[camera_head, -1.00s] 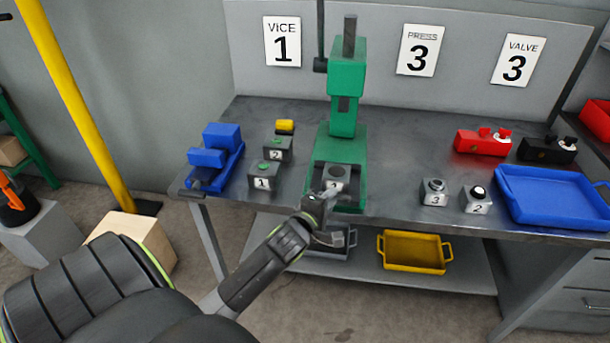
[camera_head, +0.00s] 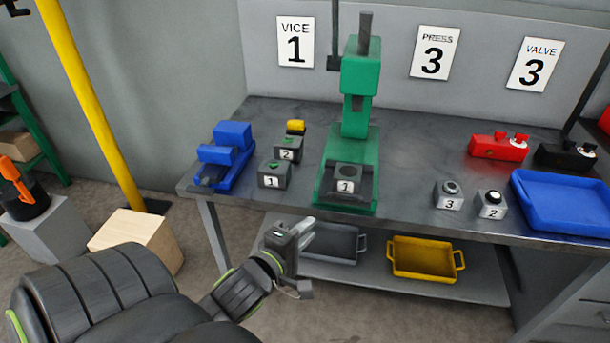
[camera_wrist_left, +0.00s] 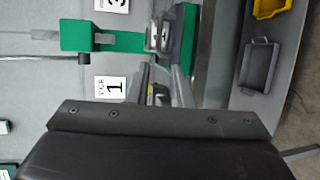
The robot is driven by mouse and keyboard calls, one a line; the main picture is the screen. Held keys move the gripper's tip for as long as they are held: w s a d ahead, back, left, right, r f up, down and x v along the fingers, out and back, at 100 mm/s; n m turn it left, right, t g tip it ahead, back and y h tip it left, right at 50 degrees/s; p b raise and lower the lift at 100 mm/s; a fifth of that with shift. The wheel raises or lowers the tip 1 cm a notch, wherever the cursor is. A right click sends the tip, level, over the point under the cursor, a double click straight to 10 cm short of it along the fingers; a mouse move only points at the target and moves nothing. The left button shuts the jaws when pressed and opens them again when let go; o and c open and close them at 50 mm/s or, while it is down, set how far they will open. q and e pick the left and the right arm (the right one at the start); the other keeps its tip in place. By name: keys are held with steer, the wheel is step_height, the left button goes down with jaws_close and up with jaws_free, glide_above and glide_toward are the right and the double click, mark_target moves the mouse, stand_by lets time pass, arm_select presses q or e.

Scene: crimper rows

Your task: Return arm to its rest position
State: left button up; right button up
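My left arm reaches in from the bottom left of the head view. Its gripper (camera_head: 303,232) is over the gap in front of the bench, clear of the front edge. In the left wrist view the two fingers (camera_wrist_left: 162,85) stand apart with nothing between them, so it is open and empty. The green press (camera_head: 358,95) stands behind it on the bench. A grey block (camera_head: 348,180) labelled 1 sits at the press base, apart from the gripper. My right gripper is not in view.
The bench (camera_head: 410,185) holds a blue vice (camera_head: 226,160), numbered blocks, red (camera_head: 492,146) and black valves and a blue tray (camera_head: 565,202). Grey and yellow (camera_head: 425,258) trays lie on the lower shelf. A yellow post (camera_head: 90,110) and wooden box (camera_head: 135,240) stand left.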

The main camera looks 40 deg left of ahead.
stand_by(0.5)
arm_select(q)
steer(key=s+a+f+m+g, duration=0.1)
steer(key=a+f+m+g, duration=0.15)
steer(key=f, duration=0.95)
steer(key=a+f+m+g, duration=0.1)
steer(key=f+m+g, duration=0.25)
steer(key=f, duration=0.95)
steer(key=s+f+m+g, duration=0.3)
steer(key=s+f+m, duration=0.45)
steer(key=f, duration=0.85)
steer(key=s+d+f+m+g, duration=0.1)
steer(key=s+f+m, duration=0.1)
steer(key=s+f, duration=0.2)
steer(key=s+d+f+m+g+h, duration=0.1)
steer(key=s+f, duration=0.4)
steer(key=s, duration=0.6)
steer(key=s+d+f+m+g, duration=0.3)
steer(key=s+f, duration=0.1)
steer(key=s, duration=0.3)
steer(key=shift+s+d+f+m, duration=0.25)
steer(key=shift+s+f+m, duration=0.1)
steer(key=shift+s, duration=0.05)
